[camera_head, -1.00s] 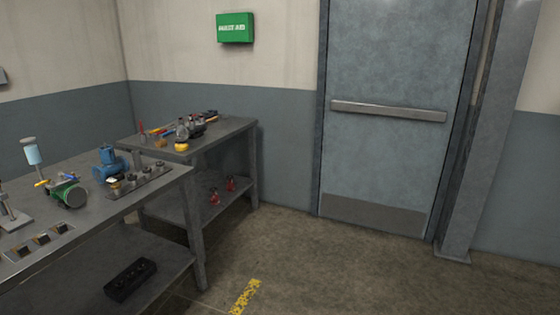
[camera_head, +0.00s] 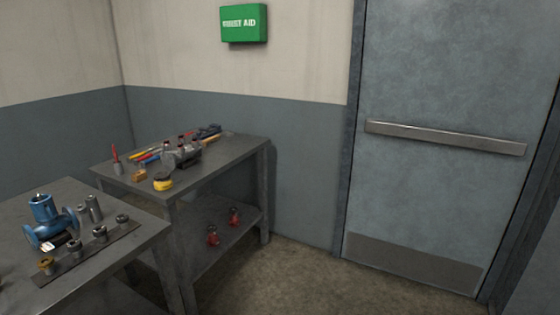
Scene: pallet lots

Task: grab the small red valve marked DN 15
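Two small red valves stand on the lower shelf of the far workbench (camera_head: 232,150). The nearer red valve (camera_head: 213,236) is toward the front of the shelf. The other red valve (camera_head: 235,216) is a little behind it and to the right. Both are too small for me to read any DN marking. Neither of my grippers shows in the view.
The far bench top holds tools, a grey machine part (camera_head: 181,153) and a yellow tape roll (camera_head: 163,182). The near bench (camera_head: 110,268) at left carries a blue valve (camera_head: 48,222) and a row of fittings. Floor (camera_head: 310,282) is clear before the closed door (camera_head: 440,170).

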